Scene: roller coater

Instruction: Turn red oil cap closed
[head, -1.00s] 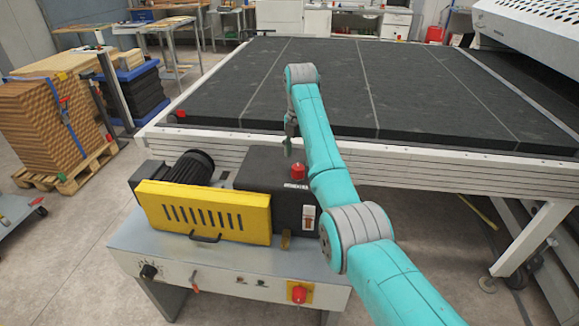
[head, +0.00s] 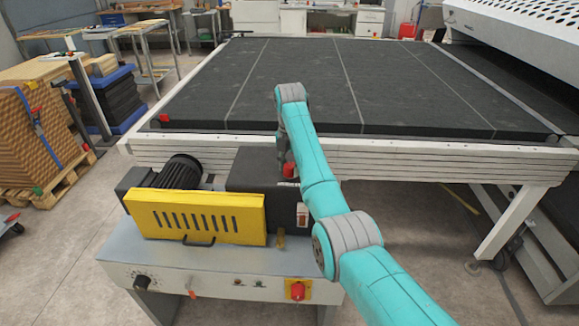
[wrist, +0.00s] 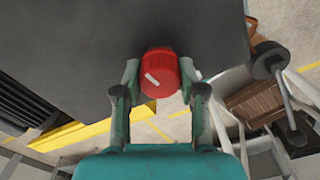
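The red oil cap (wrist: 160,73) sits on top of the dark box of the machine (wrist: 190,25). It has a white mark on its top face. In the wrist view it lies between the two fingertips of my gripper (wrist: 160,78), one on each side and very close to its edges. I cannot tell whether the fingers press on it. In the head view the cap (head: 290,170) shows red beside my arm, and my gripper is mostly hidden behind the arm.
A yellow guard (head: 195,215) and a black motor (head: 182,172) stand left of the dark box. A red switch (head: 298,290) is on the grey cabinet front. The large dark conveyor bed (head: 300,85) lies behind. Stacked boards (head: 30,135) stand at the left.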

